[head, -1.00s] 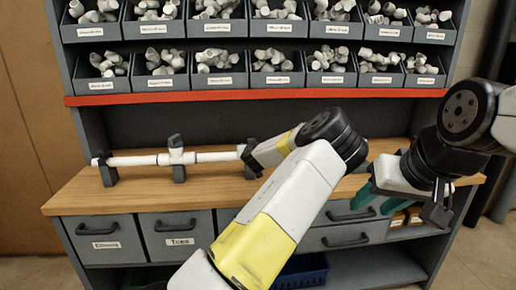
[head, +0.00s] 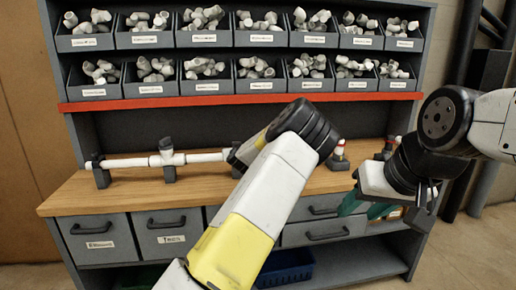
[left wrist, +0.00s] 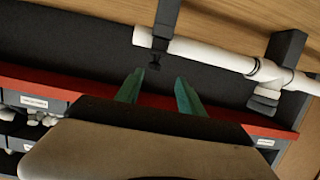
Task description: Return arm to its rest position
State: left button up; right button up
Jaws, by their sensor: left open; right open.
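My left arm (head: 262,190) rises across the middle of the head view, and its bent joint hides its own gripper there. In the left wrist view, my left gripper (left wrist: 157,90) is open with two green fingers apart and nothing between them. A white pipe (left wrist: 205,50) with a tee fitting lies in dark holders just beyond the fingertips in that view. The pipe (head: 130,162) also shows on the bench in the head view, left of my arm. My right gripper (head: 366,208) is open and empty, pointing down by the bench's right front edge.
Two rows of labelled bins (head: 208,87) with white fittings stand above a red strip (head: 200,103). Small red-and-white parts (head: 340,150) stand at the back right of the wooden bench (head: 85,195). Drawers and a blue bin (head: 288,268) are below. Open floor lies at right.

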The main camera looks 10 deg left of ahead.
pick_arm(q)
jog(key=s+a+n+g+h, duration=0.1)
jog(key=s+a+n+g, duration=0.3)
jog(key=s, duration=0.9)
jog(key=s+d+r+m+g+h, duration=0.1)
jog(key=s+d+r+m+h, duration=0.1)
jog(key=s, duration=1.1)
jog(key=s+d+r+m+g+h, duration=0.1)
jog(key=s+d+r+m, duration=0.2)
jog(key=s, duration=0.9)
jog(key=s+d+r+m+g+h, duration=0.2)
jog(key=s+d+r, duration=0.3)
jog(key=s, duration=0.8)
jog(key=shift+s+d+r+m+h, duration=0.3)
jog(key=shift+r+m, duration=0.2)
jog(key=shift+m, duration=0.1)
jog(key=shift+a, duration=0.1)
